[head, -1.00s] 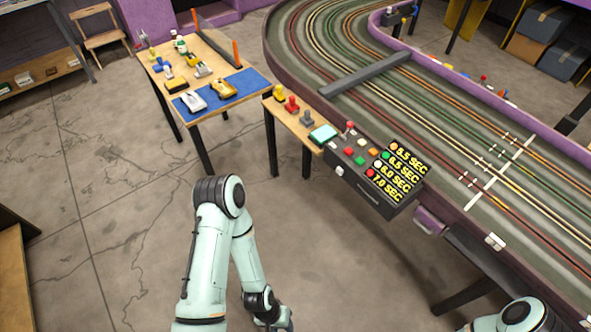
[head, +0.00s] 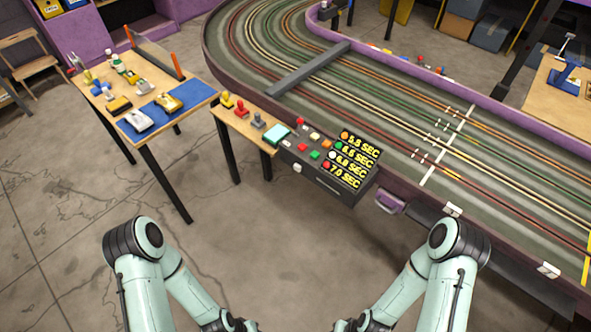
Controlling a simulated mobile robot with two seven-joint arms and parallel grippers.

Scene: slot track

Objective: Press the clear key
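A dark control box (head: 318,178) sits at the near edge of the track, with a lit display (head: 355,160) of several times in seconds. Its top bears small keys: a white key (head: 288,143), a red key (head: 302,147), a green key (head: 315,155), a cream key (head: 314,135) and an orange key (head: 327,145). No lettering on the keys is readable, so I cannot tell which one is clear. My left gripper (head: 238,325) and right gripper (head: 344,326) are at the bottom edge, partly cut off, well short of the box. Their opening cannot be made out.
A red-knobbed lever (head: 300,123) stands on the box's far side. A narrow shelf (head: 240,128) with hand controllers and a pale cyan pad (head: 276,133) adjoins it. A table (head: 105,118) with toy cars stands left. Clear floor lies between my arms and the box.

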